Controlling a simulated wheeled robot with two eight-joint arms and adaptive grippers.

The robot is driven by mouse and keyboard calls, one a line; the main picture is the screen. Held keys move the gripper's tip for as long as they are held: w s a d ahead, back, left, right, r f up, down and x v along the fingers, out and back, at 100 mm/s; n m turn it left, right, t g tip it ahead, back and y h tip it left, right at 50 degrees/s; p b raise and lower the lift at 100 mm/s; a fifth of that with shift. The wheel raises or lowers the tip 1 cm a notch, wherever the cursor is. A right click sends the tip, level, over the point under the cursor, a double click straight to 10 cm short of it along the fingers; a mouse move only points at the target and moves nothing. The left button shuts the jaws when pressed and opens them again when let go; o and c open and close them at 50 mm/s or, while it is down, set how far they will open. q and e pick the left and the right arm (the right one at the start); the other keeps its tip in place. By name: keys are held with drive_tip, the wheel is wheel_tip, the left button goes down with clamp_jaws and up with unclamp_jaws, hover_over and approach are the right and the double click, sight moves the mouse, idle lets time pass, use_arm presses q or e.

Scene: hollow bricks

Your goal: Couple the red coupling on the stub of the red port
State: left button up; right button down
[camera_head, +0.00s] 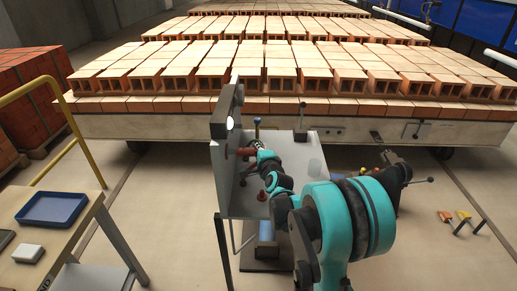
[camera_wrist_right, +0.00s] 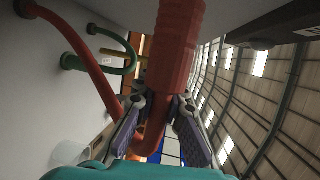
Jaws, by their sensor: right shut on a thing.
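My right gripper (camera_head: 257,147) is at the upright panel of the grey stand, beside a small red part (camera_head: 246,151). In the right wrist view its two fingers (camera_wrist_right: 160,108) are closed around the base of the thick ribbed red coupling (camera_wrist_right: 176,50). A red hose bends away below the coupling between the fingers. The coupling's far end runs out of the top of that view. The red port's stub is not clearly visible, so I cannot tell whether the coupling touches it.
The grey stand (camera_head: 239,203) carries a dark upright post. In the wrist view a green hose (camera_wrist_right: 128,60) and a red hose (camera_wrist_right: 85,55) lie near the pale panel. A brick-laden car stands behind. A table with a blue tray (camera_head: 52,209) is at left.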

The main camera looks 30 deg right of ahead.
drive_tip(key=shift+w+a, duration=0.35)
drive_tip(key=shift+a, duration=0.25)
drive_tip(key=shift+w+a, duration=0.35)
drive_tip(key=shift+a, duration=0.25)
drive_tip(key=c, duration=1.5)
unclamp_jaws()
drive_tip(key=v, duration=1.2)
